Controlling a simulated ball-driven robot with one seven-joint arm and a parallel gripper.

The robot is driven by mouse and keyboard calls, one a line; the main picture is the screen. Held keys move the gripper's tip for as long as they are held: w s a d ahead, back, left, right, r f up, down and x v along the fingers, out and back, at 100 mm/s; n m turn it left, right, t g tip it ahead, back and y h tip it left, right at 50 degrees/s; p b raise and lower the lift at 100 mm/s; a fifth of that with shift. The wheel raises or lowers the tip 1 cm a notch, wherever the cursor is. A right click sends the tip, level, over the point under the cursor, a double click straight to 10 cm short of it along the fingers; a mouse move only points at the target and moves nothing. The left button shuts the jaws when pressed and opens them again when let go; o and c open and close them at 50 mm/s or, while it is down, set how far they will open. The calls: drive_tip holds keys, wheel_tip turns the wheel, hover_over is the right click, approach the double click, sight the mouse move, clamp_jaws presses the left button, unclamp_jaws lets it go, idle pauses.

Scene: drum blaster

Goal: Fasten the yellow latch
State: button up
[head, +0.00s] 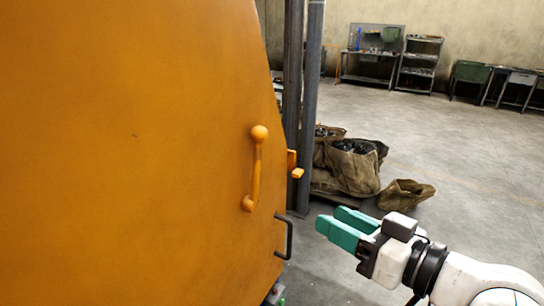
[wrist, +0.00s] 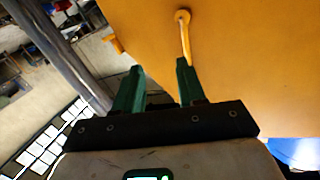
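The yellow latch (head: 256,168) is a lever on the large orange drum blaster door (head: 130,150). In the head view it stands nearly upright, with its ball knob at the top and its other end lower left. A small orange catch (head: 296,173) sits to its right at the door's edge. My gripper (head: 331,217) has teal fingers, set apart with nothing between them, and is right of and below the latch. In the wrist view, the latch (wrist: 185,38) appears beyond the right finger of my gripper (wrist: 160,65), which partly overlaps it. I see no clear contact.
A dark handle (head: 288,237) projects from the door's edge below the latch. A grey steel post (head: 310,100) rises behind the door. Brown sacks (head: 352,168) stand beyond it. Benches and a shelf (head: 420,63) line the far wall. The floor between is open.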

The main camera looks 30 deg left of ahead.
drive_tip(key=n+g+y, duration=0.1)
drive_tip(key=n+y, duration=0.1)
approach(260, 159)
drive_tip(key=d, duration=0.2)
drive_tip(key=a+p, duration=0.1)
drive_tip(key=a, duration=0.2)
drive_tip(key=w+a+p, duration=0.1)
drive_tip(key=a, duration=0.2)
drive_tip(key=a+p, duration=0.1)
drive_tip(key=a, duration=0.2)
drive_tip(key=shift+w+r, duration=0.15)
drive_tip(key=shift+r, duration=0.05)
drive_tip(key=shift+w+a+f, duration=0.1)
drive_tip(key=shift+w+a, duration=0.05)
drive_tip(key=shift+a, duration=0.5)
drive_tip(key=shift+c, duration=0.2)
clamp_jaws()
